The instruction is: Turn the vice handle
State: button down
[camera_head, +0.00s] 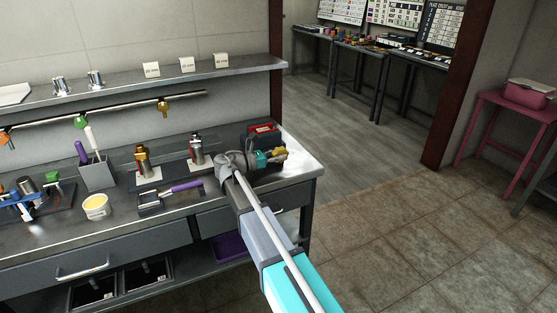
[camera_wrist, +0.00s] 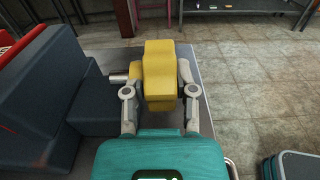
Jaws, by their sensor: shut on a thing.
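The vice (camera_head: 264,133) stands at the right end of the workbench, dark with a red part. In the wrist view its dark blue-grey body (camera_wrist: 35,75) fills the left side. Its yellow handle (camera_wrist: 158,70) is a blocky piece in the middle of the wrist view, with a short metal shaft (camera_wrist: 119,77) at its left. My gripper (camera_wrist: 156,86) is shut on the yellow handle, one finger on each side. In the head view the handle (camera_head: 280,152) shows just past my teal gripper (camera_head: 268,157). The fingertips' contact faces are hidden by the handle.
A shelf (camera_head: 120,83) runs above. Open floor (camera_head: 420,230) lies right of the bench.

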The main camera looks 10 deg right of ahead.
dwell(0.4)
jog(key=shift+c, duration=2.1)
grip_release()
jog(key=shift+r+y+p, duration=0.2)
jog(key=shift+y+p, duration=0.2)
jog(key=shift+p, duration=0.5)
